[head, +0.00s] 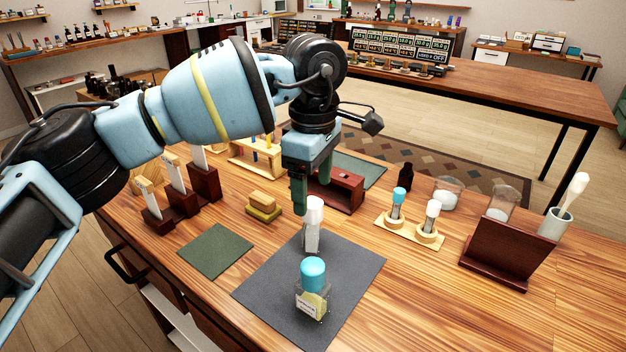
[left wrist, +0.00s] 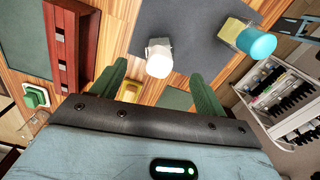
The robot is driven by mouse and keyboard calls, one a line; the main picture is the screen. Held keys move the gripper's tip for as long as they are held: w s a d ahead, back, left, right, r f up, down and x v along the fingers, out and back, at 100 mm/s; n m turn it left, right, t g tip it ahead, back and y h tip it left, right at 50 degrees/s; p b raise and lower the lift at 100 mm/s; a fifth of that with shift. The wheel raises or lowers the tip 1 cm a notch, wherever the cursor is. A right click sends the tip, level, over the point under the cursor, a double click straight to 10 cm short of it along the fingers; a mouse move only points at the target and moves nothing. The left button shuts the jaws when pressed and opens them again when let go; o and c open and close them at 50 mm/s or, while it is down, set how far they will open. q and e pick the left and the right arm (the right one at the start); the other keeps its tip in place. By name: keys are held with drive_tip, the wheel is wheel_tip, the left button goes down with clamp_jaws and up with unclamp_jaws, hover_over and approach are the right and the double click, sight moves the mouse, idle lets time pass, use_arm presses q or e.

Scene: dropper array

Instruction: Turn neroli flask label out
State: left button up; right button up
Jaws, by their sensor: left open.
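Two glass flasks stand upright on a dark grey mat (head: 262,289). The one with a blue cap (head: 312,270) is nearer, holds yellowish liquid, and shows a white label (head: 306,304) toward the head camera; its writing is too small to read. The other has a white cap (head: 315,204); no readable label shows on it. I cannot tell which is neroli. My left gripper (head: 313,190) is open, pointing down just above and behind the white-capped flask. In the left wrist view this flask's white cap (left wrist: 159,64) appears between the open fingers (left wrist: 158,88), and the blue cap (left wrist: 257,45) is to the right.
A small green mat (head: 215,250) lies left of the grey mat. A wooden holder (head: 408,235) with two droppers, a dark red stand (head: 508,254) and glass beakers (head: 448,193) stand to the right. A red-brown box (head: 344,190) is behind the gripper. The front right table is clear.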

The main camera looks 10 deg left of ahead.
sight(313, 217)
use_arm(q)
drive_tip(key=shift+f, duration=3.65)
drive_tip(key=c, duration=1.2)
drive_tip(key=o, duration=1.2)
drive_tip(key=shift+r, duration=3.9)
